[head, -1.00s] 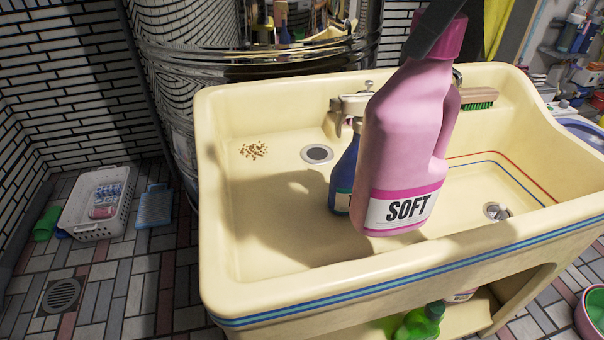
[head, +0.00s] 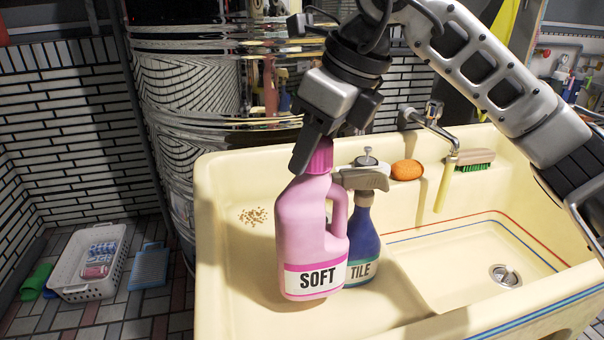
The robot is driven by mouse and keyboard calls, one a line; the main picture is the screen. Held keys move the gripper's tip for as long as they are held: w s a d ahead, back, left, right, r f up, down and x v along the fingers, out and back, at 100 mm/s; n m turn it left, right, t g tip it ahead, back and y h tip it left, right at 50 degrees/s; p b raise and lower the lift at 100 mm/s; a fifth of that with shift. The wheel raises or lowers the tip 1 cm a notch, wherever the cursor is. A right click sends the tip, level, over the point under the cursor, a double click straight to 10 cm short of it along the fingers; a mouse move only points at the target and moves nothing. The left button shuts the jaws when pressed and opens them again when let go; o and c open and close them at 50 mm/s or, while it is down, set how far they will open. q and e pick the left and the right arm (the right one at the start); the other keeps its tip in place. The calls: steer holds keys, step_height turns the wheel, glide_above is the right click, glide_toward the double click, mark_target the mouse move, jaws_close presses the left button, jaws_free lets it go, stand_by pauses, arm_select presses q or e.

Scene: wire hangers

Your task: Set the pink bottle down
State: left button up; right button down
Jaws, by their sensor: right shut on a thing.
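The pink bottle (head: 310,235), labelled SOFT, is upright in the left part of the cream sink (head: 225,300). My right gripper (head: 317,158) is above it, shut on its dark pink cap. I cannot tell for sure whether the bottle's base touches the sink floor. The bottle's handle side faces right, and it partly hides a blue spray bottle (head: 364,235) labelled TILE just behind and to its right. My left gripper is not in view.
An orange sponge (head: 407,170), a tap (head: 433,125) and a green-bristled brush (head: 470,165) are along the back rim. The right basin is clear. A white basket (head: 90,262) stands on the floor at left.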

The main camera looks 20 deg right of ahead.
mark_target(302, 178)
steer(key=shift+w+a+f, duration=0.45)
steer(key=shift+f, duration=0.25)
steer(key=shift+s+d+x, duration=0.15)
steer(key=shift+x, duration=0.75)
steer(key=shift+s+d+x, duration=0.15)
steer(key=shift+x, duration=0.7)
steer(key=shift+f, duration=0.25)
steer(key=shift+f, duration=0.2)
steer(key=c, duration=0.8)
jaws_free()
